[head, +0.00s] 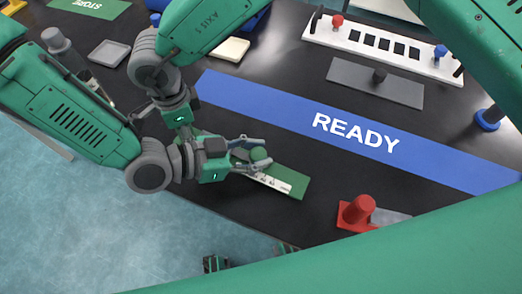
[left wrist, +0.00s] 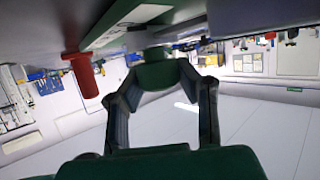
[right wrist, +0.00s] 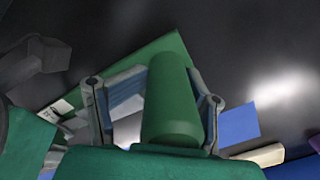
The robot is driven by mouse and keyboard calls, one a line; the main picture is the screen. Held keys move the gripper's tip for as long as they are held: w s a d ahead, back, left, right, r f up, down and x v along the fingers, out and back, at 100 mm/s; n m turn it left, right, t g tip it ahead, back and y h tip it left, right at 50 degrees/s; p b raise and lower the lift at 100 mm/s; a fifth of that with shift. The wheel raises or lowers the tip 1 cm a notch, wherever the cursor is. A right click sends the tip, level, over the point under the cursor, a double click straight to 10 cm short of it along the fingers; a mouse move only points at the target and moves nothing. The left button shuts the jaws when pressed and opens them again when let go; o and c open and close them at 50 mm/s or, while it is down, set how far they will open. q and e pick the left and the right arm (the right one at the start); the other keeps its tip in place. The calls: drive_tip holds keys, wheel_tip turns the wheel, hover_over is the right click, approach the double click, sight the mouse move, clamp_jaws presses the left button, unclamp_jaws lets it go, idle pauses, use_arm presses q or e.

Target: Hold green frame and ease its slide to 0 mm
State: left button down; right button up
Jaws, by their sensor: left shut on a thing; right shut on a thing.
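The green frame (head: 296,185) lies flat near the front edge of the black table, with a white scale strip (head: 272,182) on it. The scale reading is too small to tell. My left gripper (head: 257,153) is shut on a round green knob (head: 259,155) above the frame; this knob also shows between the fingers in the left wrist view (left wrist: 158,74). My right gripper (right wrist: 170,85) is shut on an upright green handle (right wrist: 172,108), with the frame (right wrist: 150,57) behind it. In the head view its fingertips are mostly hidden at the frame's left end.
A blue READY strip (head: 270,110) runs behind the frame. A red knobbed block (head: 356,213) stands right of it, beside a grey plate (head: 390,217). A grey slab (head: 375,84) and a white slotted rack (head: 385,45) are farther back. Bare table lies between frame and red block.

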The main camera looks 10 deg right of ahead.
use_arm(q)
drive_tip(key=c, duration=1.1)
unclamp_jaws()
drive_tip(key=shift+w+a, duration=0.15)
drive_tip(key=shift+w, duration=0.15)
drive_tip(key=shift+c, duration=0.2)
use_arm(e)
drive_tip(key=shift+s+d+f, duration=0.15)
drive_tip(key=shift+d+f, duration=0.05)
drive_tip(key=shift+d, duration=0.05)
use_arm(q)
drive_tip(key=shift+s, duration=0.1)
use_arm(e)
drive_tip(key=shift+a, duration=0.1)
use_arm(q)
drive_tip(key=v, duration=1.2)
